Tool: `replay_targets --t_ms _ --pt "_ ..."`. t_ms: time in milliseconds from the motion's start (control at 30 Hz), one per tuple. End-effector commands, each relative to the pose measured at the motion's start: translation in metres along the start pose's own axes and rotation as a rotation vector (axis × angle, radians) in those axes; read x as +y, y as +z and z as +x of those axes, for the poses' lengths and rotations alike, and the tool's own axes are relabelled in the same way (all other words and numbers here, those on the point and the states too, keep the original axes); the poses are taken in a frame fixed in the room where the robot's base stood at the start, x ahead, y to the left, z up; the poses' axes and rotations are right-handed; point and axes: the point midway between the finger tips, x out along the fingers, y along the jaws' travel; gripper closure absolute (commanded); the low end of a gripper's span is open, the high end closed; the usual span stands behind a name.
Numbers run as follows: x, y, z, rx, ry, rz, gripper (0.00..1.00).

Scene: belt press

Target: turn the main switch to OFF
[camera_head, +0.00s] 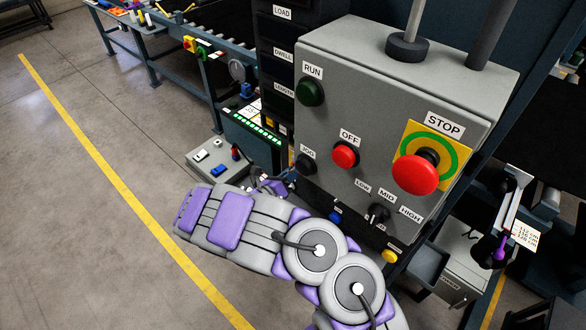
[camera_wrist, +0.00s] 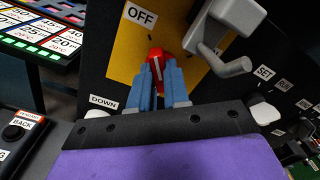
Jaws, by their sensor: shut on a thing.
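The main switch (camera_wrist: 155,54) is a red handle with a pale stripe on a yellow plate (camera_wrist: 125,66), seen in the wrist view. An OFF label (camera_wrist: 141,18) is above it and slightly left. My gripper (camera_wrist: 158,72) has its blue fingers closed on both sides of the red handle. The handle's lower part is hidden between the fingers, and its stripe runs roughly up the picture. In the head view my arm reaches left of the grey control box, and the main switch cannot be made out there.
A grey bent lever (camera_wrist: 222,60) stands close right of the switch. A DOWN label (camera_wrist: 103,102) is at lower left. In the head view, a grey control box (camera_head: 340,120) carries a red button (camera_head: 345,156) and a STOP button (camera_head: 415,174). Open floor lies left.

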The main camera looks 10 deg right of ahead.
Motion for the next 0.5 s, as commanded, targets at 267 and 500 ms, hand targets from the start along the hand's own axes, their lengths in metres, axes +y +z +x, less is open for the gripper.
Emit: replay_targets --t_ms 267,500 --pt "0.0025 0.0056 -0.0009 -0.01 0.004 -0.122 1.0" --pt "0.0034 0.006 -0.0008 -0.012 0.005 -0.162 1.0"
